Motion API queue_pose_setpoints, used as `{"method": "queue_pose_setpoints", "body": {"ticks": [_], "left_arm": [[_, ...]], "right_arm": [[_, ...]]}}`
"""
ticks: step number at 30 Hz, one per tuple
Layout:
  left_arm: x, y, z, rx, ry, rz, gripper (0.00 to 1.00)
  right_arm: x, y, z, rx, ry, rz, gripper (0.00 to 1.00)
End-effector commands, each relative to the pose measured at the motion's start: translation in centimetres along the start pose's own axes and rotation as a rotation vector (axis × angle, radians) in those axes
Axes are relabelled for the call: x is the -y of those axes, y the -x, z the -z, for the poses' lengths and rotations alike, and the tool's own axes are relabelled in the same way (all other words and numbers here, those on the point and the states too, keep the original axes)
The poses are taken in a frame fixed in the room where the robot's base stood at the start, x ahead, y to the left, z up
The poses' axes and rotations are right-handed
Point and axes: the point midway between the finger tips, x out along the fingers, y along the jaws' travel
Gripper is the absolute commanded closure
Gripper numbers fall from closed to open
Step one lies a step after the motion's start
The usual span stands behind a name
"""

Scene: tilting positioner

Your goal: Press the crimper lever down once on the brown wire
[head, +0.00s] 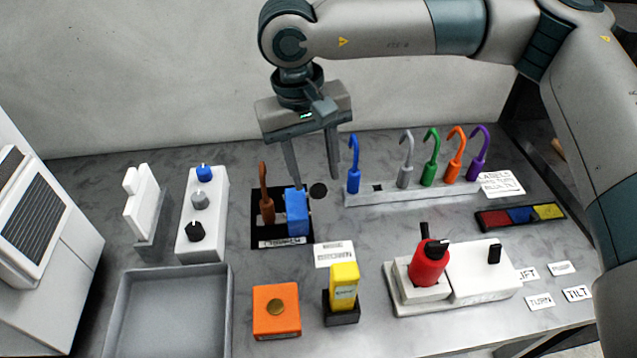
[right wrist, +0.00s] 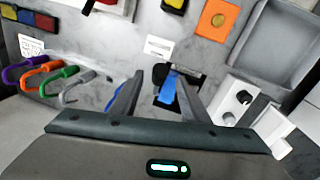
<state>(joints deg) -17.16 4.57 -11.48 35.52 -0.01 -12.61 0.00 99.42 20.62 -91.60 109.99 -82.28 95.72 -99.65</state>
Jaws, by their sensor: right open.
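The crimper (head: 258,232) is a black base with a label on its front edge. Its blue lever block (head: 297,213) stands on the right part of it. The brown wire (head: 266,205), hook-shaped at the top, stands upright at the crimper's left. My right gripper (head: 316,182) points down, open and empty, with its fingertips above and slightly behind the blue lever. In the right wrist view the blue lever (right wrist: 170,86) shows between the two open fingers. The brown wire cannot be made out there. My left gripper is not in view.
A rack (head: 385,192) holds blue, grey, green, orange and purple hooked wires at the back right. A white knob panel (head: 184,232) stands left of the crimper. In front are a grey tray (head: 124,320), an orange button box (head: 277,322), a yellow block (head: 344,284) and a red-topped fixture (head: 482,271).

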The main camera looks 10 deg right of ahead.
Motion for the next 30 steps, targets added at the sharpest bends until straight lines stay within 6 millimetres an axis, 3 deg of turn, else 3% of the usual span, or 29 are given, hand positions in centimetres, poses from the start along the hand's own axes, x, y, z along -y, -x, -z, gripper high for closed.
{"method": "queue_pose_setpoints", "body": {"ticks": [6,12,24,30], "left_arm": [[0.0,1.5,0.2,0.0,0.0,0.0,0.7],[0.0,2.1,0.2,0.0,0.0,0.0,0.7],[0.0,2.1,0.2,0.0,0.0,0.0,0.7],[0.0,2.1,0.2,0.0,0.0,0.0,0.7]], "right_arm": [[-0.1,-3.4,-0.1,0.002,0.0,-0.001,0.58],[0.0,-5.3,0.0,0.001,-0.001,0.0,0.58],[0.0,-5.9,0.0,-0.001,-0.001,0.001,0.58],[0.0,-5.9,0.0,-0.001,-0.001,0.001,1.0]]}}
